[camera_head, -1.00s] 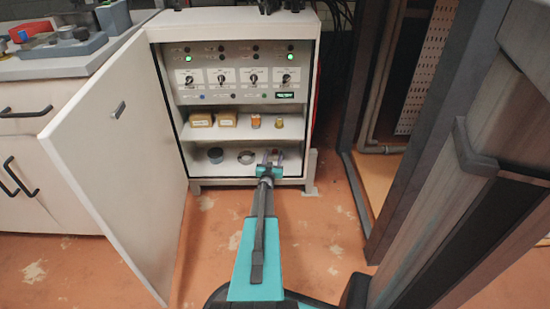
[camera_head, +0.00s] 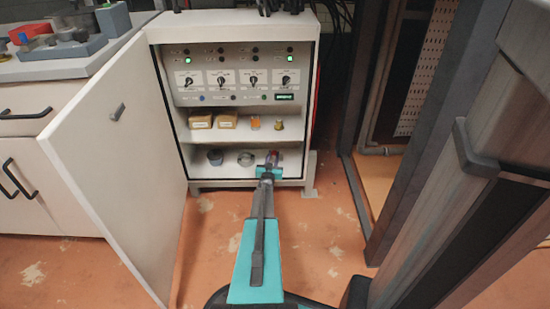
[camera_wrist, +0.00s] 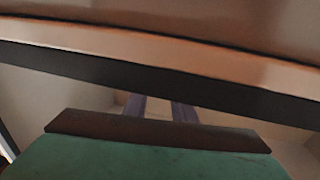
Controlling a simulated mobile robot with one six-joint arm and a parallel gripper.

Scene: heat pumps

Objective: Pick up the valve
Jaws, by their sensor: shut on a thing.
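The valve appears as a small reddish and dark shape (camera_head: 273,155) at the tip of my gripper in the head view, low on the right side of the open cabinet. My gripper (camera_head: 270,163) is shut on it at the bottom level of the cabinet. The fingers cover much of it, so its full shape is hidden. In the wrist view the two purplish fingers (camera_wrist: 158,108) show only in part, behind a dark edge, and the valve cannot be made out for sure.
A dark round cup (camera_head: 215,157) and a metal ring-shaped part (camera_head: 246,158) stand left of my gripper. The shelf above (camera_head: 235,133) holds two boxes (camera_head: 214,121) and two small fittings (camera_head: 267,123). The cabinet door (camera_head: 125,155) stands open at left.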

